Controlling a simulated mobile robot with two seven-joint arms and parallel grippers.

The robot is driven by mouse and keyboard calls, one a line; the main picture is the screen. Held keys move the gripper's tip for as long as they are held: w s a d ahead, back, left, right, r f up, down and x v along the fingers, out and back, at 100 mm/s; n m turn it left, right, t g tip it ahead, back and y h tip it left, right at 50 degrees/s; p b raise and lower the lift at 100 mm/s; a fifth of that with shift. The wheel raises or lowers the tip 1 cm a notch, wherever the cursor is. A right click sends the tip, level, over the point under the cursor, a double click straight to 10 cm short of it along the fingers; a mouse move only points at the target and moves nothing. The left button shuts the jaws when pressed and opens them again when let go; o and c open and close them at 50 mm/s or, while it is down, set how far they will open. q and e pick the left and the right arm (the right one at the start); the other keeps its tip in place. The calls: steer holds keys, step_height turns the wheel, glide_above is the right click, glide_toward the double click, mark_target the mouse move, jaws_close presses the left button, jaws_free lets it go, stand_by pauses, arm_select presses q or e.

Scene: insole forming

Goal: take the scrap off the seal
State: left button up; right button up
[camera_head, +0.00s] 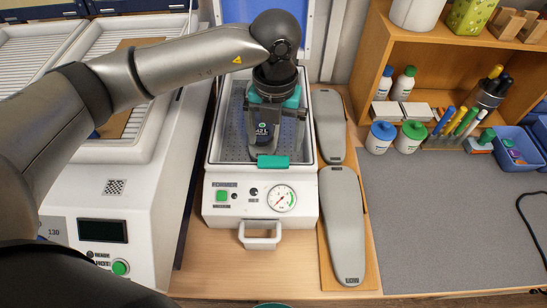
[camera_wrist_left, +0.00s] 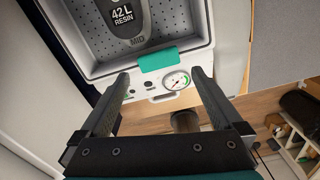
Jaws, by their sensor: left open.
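A teal scrap (camera_head: 273,161) lies across the front rim, the seal edge, of the white forming press (camera_head: 215,150). In the left wrist view the scrap (camera_wrist_left: 158,60) sits ahead of my fingertips, between their lines, with nothing gripping it. My left gripper (camera_head: 272,140) is open above the press bed, just behind the scrap; its fingers also show in the wrist view (camera_wrist_left: 160,77). A grey last (camera_wrist_left: 125,22) marked 42L RESIN lies on the perforated bed, partly hidden by my gripper in the head view. My right gripper is out of view.
The press front has a green button, a gauge (camera_head: 281,198) and a handle (camera_head: 260,236). Grey insole shapes (camera_head: 342,222) lie to its right. A white machine (camera_head: 120,215) stands left. Bottles, pens and a blue bin (camera_head: 520,150) are at the right. The grey mat (camera_head: 440,220) is mostly clear.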

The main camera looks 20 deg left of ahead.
mark_target(273, 160)
arm_select(q)
steer(key=shift+s+a+f+p, duration=0.1)
steer(key=shift+f+p, duration=0.25)
steer(key=shift+f, duration=1.25)
steer(key=shift+s+a+f+p, duration=0.1)
steer(key=shift+f+p, duration=0.2)
steer(key=shift+f, duration=1.25)
steer(key=c, duration=1.1)
